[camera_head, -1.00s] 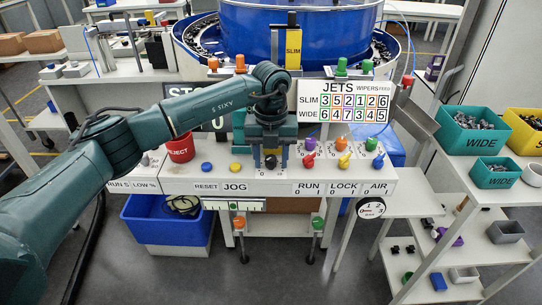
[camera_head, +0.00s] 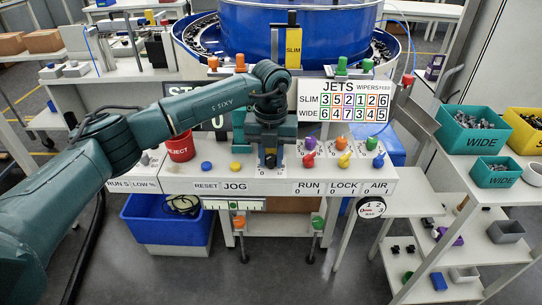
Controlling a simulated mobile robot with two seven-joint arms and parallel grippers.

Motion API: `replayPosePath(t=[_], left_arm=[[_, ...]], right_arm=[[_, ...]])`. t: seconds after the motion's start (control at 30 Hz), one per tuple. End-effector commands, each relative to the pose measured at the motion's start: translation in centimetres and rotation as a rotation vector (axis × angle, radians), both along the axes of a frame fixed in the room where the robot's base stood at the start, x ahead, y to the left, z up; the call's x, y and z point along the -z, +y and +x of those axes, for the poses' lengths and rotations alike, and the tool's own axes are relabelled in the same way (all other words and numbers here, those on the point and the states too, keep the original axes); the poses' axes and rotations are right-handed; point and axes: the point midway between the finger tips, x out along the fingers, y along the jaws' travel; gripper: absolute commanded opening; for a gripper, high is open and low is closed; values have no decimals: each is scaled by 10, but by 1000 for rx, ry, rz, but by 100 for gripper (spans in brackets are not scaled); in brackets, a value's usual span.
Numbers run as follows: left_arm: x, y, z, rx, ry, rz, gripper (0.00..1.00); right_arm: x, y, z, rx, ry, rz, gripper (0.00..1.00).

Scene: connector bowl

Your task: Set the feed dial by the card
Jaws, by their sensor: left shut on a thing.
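My left gripper (camera_head: 269,152) points down at the control panel and is shut on a dark knob (camera_head: 270,162), which I take for the feed dial. The knob is mostly hidden between the fingers, so its setting cannot be read. The card (camera_head: 345,103) stands behind the panel, headed JETS, WIPERS and FEED. Its SLIM row reads 3 5 2 1 2 6 and its WIDE row 6 4 7 3 4 5. A yellow SLIM sign (camera_head: 293,48) hangs on the blue bowl (camera_head: 335,30). My right gripper is out of view.
Several coloured knobs (camera_head: 344,160) stand close to the right of my left gripper. A yellow button (camera_head: 236,167), a blue button (camera_head: 207,166) and a red REJECT cup (camera_head: 180,148) are to its left. A round gauge (camera_head: 371,207) hangs at the panel's front right.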

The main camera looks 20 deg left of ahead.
Motion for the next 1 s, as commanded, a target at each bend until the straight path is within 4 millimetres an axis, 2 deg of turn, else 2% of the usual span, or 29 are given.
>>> replayPosePath(t=[1.0], left_arm=[[0,1,0,911,-1,1,2]], right_arm=[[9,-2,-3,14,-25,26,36]])
